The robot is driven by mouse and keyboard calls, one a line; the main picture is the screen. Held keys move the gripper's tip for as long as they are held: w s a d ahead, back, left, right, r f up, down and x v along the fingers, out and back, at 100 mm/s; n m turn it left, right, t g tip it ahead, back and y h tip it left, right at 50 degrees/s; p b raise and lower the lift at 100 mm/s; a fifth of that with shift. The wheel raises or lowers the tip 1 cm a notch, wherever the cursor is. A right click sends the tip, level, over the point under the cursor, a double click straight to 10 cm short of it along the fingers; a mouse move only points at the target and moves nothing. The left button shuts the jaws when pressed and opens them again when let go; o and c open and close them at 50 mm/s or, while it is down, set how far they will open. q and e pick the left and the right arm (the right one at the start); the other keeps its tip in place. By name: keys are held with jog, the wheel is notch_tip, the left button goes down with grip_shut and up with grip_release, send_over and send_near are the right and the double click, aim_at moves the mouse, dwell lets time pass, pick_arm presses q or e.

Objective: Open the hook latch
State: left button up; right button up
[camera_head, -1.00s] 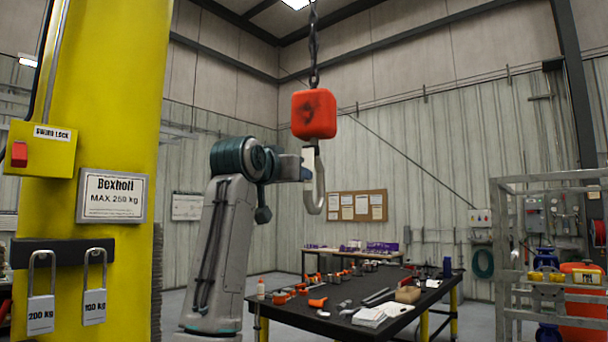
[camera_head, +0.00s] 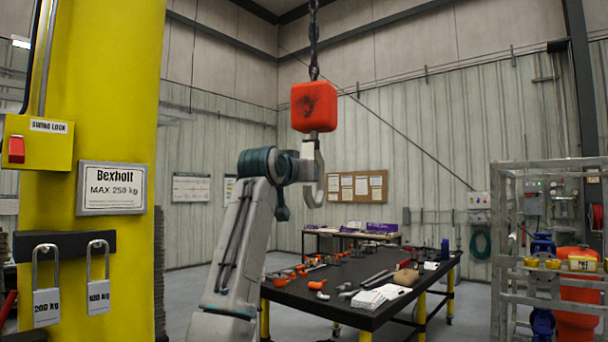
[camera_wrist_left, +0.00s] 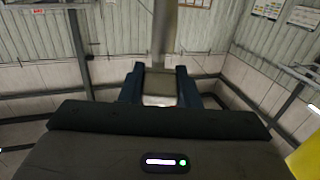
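A grey crane hook (camera_head: 318,192) hangs under a red-orange block (camera_head: 314,106) on a dark chain. My left gripper (camera_head: 304,168) is at the open side of the hook, level with its throat. The latch itself cannot be made out in the head view. In the left wrist view, the two blue fingers of my left gripper (camera_wrist_left: 160,84) stand apart, with a greyish piece between them. A grey bar, seemingly part of the hook (camera_wrist_left: 165,30), lies just beyond them. Contact with the latch cannot be told. My right gripper is not in view.
A yellow column (camera_head: 100,140) stands close at the left, with a swing lock box (camera_head: 38,142) and two weight-marked padlocks. A black worktable (camera_head: 350,309) with tools and papers stands behind. A metal frame (camera_head: 508,240) is at the right.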

pick_arm(q)
grip_shut()
jog(key=shift+s+r, duration=0.1)
jog(key=shift+s+a+r+g+y+p, duration=0.3)
jog(key=shift+s+r+g+p, duration=0.3)
jog(key=shift+g+p, duration=0.5)
jog(key=shift+s+a+r+g+y+p, duration=0.1)
jog(key=shift+s+r+g+y+p, duration=0.25)
jog(key=shift+g+p, duration=0.55)
jog(key=shift+s+a+r+g+y+p, duration=0.2)
jog(key=shift+s+g+p, duration=0.3)
jog(key=shift+p, duration=0.6)
jog(key=shift+s+a+r+g+y+p, duration=0.1)
jog(key=shift+s+r+g+y+p, duration=0.2)
jog(key=shift+g+p, duration=0.6)
